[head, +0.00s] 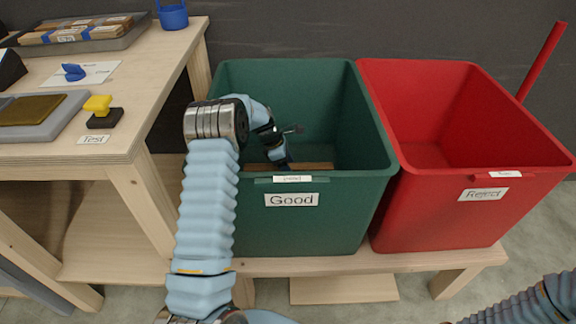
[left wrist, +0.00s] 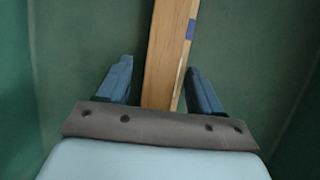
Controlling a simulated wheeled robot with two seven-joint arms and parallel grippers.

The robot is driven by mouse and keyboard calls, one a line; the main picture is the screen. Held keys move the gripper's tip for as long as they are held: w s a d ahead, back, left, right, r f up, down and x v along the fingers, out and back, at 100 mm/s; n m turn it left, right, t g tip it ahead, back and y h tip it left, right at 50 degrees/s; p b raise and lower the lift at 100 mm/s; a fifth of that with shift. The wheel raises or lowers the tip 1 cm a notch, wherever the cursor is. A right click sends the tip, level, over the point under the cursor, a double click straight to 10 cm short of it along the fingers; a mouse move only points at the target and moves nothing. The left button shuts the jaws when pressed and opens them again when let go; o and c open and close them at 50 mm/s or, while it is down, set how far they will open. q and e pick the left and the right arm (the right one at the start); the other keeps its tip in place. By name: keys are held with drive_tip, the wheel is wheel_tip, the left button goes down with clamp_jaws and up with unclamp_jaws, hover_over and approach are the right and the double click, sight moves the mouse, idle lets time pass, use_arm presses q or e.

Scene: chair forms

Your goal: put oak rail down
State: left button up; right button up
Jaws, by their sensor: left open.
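The oak rail (left wrist: 166,55) is a light wooden bar with a small blue mark, lying inside the green bin. In the head view only a strip of the rail (head: 305,166) shows behind the bin's front wall. The green bin (head: 292,228) is labelled "Good". My left gripper (left wrist: 158,85) reaches down into it, open, with one finger on each side of the rail and gaps between. In the head view the left gripper (head: 284,164) is partly hidden by the front rim. My right gripper is out of view; only part of my right arm shows at lower right.
A red bin (head: 470,221) labelled "Reject" stands right beside the green one on a low wooden bench (head: 405,262). A wooden table (head: 140,110) at left holds a tray of wooden pieces (head: 80,32), a yellow-and-black stamp (head: 101,112) and a blue holder (head: 172,15).

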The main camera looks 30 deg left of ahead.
use_arm(q)
drive_tip(key=shift+r, duration=0.45)
drive_tip(key=v, duration=1.1)
drive_tip(key=shift+r, duration=0.35)
drive_tip(key=shift+s+a, duration=0.1)
